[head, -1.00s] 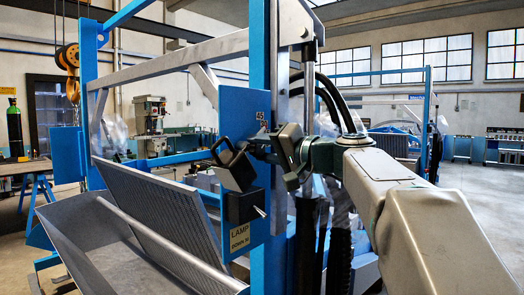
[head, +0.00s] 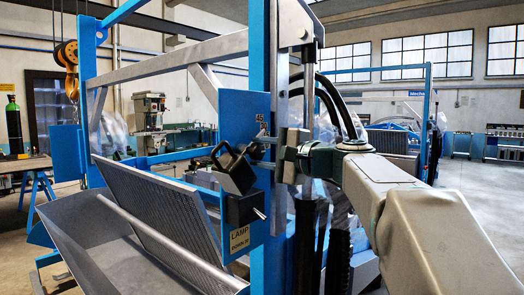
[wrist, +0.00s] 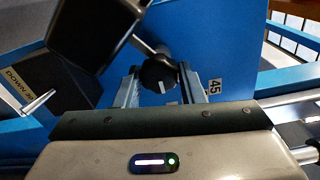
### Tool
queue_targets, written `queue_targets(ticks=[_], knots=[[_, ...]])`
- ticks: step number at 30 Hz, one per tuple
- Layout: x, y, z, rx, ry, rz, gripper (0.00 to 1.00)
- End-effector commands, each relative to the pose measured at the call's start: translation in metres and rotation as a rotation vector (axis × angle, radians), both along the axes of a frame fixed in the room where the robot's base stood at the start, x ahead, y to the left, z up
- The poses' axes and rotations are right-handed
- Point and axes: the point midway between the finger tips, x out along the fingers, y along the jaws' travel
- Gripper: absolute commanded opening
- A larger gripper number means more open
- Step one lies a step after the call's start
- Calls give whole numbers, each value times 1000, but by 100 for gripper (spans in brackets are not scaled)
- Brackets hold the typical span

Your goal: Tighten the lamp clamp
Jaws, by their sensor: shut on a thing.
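The black lamp (head: 236,172) is mounted on a blue plate (head: 235,122) of the blue frame; it shows large at the upper left of the wrist view (wrist: 92,35). The clamp's round black knob (wrist: 158,72), with a white pointer line, sits on a metal rod beside the lamp. My gripper (wrist: 160,88) has one finger on each side of the knob and is shut on it. In the head view my gripper (head: 268,152) reaches in from the right to the plate; the knob is hard to make out there.
A "45" label (wrist: 214,87) is on the plate right of the knob. A dark box (head: 242,208) and a "LAMP" sign (head: 239,240) are below the lamp. A blue upright and black hoses (head: 335,100) stand close to my arm. A perforated metal panel (head: 155,205) slopes at left.

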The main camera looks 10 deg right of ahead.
Motion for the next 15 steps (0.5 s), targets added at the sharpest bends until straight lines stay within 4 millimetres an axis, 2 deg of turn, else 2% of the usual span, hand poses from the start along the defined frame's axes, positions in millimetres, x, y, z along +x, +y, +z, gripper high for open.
queue_targets(ticks=[15], knots=[[0,0,-2,23,21,1,13]])
